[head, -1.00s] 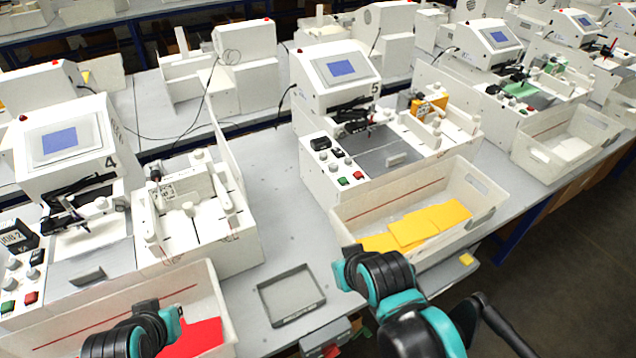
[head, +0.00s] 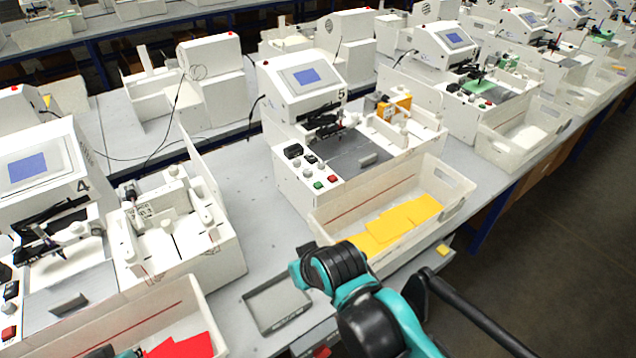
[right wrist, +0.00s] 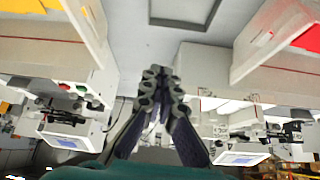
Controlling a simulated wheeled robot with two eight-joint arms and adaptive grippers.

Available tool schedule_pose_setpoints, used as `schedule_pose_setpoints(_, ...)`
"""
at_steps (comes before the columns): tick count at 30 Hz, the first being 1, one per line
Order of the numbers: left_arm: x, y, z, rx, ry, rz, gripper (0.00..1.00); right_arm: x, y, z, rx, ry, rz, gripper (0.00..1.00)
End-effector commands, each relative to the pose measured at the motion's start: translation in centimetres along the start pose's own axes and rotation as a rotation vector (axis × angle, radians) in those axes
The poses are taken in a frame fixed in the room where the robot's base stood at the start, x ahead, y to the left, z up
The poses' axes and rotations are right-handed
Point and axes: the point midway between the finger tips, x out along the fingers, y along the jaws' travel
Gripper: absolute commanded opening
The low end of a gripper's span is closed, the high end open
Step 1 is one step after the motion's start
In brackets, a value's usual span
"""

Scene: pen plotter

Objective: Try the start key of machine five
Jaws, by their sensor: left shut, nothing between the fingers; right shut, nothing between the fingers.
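Machine five (head: 283,118) is a white plotter with a blue screen and a "5" on its side, in the middle of the head view. Its front panel has a green key (head: 319,185), a red key (head: 332,181) and several black and white knobs. My right gripper (right wrist: 158,78) is shut and empty in the right wrist view, over the bare table between two machines. In the head view its fingers are hidden behind my right arm, which is in front of machine five's bin. My left gripper (head: 122,353) barely shows at the bottom edge, away from machine five; its fingertips are not clear.
A white bin (head: 448,181) with yellow sheets stands before machine five. A grey tray (head: 252,301) lies on the table to its left. Machine four (head: 60,215) and a bin (head: 195,300) with red sheets are at left. Bare table (head: 255,215) lies between the machines.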

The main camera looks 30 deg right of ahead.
Motion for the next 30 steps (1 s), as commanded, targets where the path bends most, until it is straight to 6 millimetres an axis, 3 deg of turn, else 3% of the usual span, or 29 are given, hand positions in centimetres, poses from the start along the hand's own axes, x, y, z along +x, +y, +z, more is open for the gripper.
schedule_pose_setpoints(8, -1.9, 0.0, -1.4, 0.0, 0.0, 0.0, 0.0, -0.6, 0.7, -4.3, 0.065, 0.0, -0.016, 0.0)
schedule_pose_setpoints(14, -4.0, 0.0, -2.9, 0.0, 0.0, 0.0, 0.0, -0.6, 2.0, -9.0, 0.142, 0.003, -0.034, 0.0)
schedule_pose_setpoints(21, -7.5, 0.0, -5.3, 0.0, 0.0, 0.0, 0.0, 0.9, 5.5, -16.3, 0.272, 0.019, -0.07, 0.0)
schedule_pose_setpoints(30, -11.6, 0.0, -8.3, 0.0, 0.0, 0.0, 0.0, 4.6, 11.8, -22.9, 0.433, 0.056, -0.116, 0.0)
